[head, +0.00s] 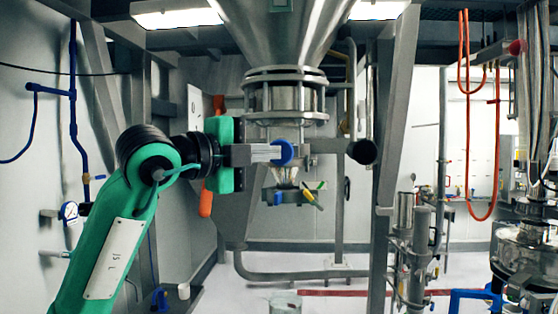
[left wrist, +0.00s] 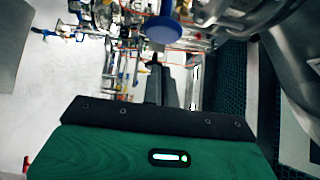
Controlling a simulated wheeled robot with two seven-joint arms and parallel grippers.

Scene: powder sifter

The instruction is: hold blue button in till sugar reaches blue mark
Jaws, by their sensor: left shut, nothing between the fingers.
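The blue button (head: 283,152) is a round blue disc below the steel hopper; it also shows as a blue disc in the left wrist view (left wrist: 163,30). My left gripper (head: 277,154) is shut and empty, its fingers pointing right at the button. In the left wrist view the fingertips (left wrist: 157,62) are just below the disc; I cannot tell whether they touch it. A clear section (head: 285,176) under the button looks pale inside; its sugar level is too small to read. A small blue patch (head: 278,198) shows on the collar below; I cannot tell if it is the mark. My right gripper is out of view.
The large steel hopper (head: 285,30) hangs above. A black round knob (head: 362,152) sits right of the button, before a slanted grey post (head: 392,130). A pipe (head: 290,273) runs low behind.

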